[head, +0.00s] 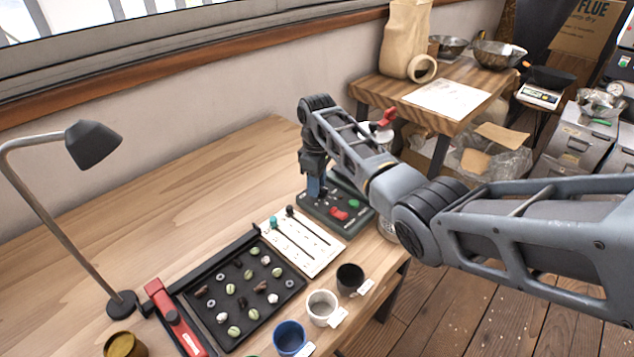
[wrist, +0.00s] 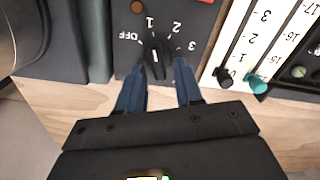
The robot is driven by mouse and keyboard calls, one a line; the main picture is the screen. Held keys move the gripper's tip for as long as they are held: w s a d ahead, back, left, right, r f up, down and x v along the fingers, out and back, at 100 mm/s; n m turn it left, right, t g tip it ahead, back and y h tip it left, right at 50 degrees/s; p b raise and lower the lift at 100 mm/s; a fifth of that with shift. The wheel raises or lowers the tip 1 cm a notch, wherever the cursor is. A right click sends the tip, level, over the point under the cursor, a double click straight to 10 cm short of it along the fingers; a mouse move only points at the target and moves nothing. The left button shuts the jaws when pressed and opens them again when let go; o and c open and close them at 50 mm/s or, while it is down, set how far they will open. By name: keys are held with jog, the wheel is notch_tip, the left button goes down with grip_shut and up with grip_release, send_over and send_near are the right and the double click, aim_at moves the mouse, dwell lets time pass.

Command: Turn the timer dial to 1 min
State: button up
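The timer dial (wrist: 156,64) is a black knob with a white pointer line on a dark panel, marked OFF, 1, 2 and 3. Its white line points nearly straight up in the wrist view, roughly toward the 1. My gripper (wrist: 160,68) has its two blue fingers apart, one on each side of the dial, with the tips near the panel. I see a small gap beside the narrow knob, so the fingers look open around it. In the head view my gripper (head: 316,188) points down at the far left end of the dark green control box (head: 341,225), hiding the dial.
A white slider panel (head: 318,262) with dark and teal knobs lies beside the box. A black bean tray (head: 215,346), several cups such as the blue one (head: 290,338), and a lamp (head: 95,145) stand on the table. The table's back left is clear.

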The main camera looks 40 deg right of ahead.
jog(key=shift+o, duration=0.2)
notch_tip(320, 180, up, 8)
jog(key=shift+f, duration=0.1)
dwell(0.4)
dwell(0.5)
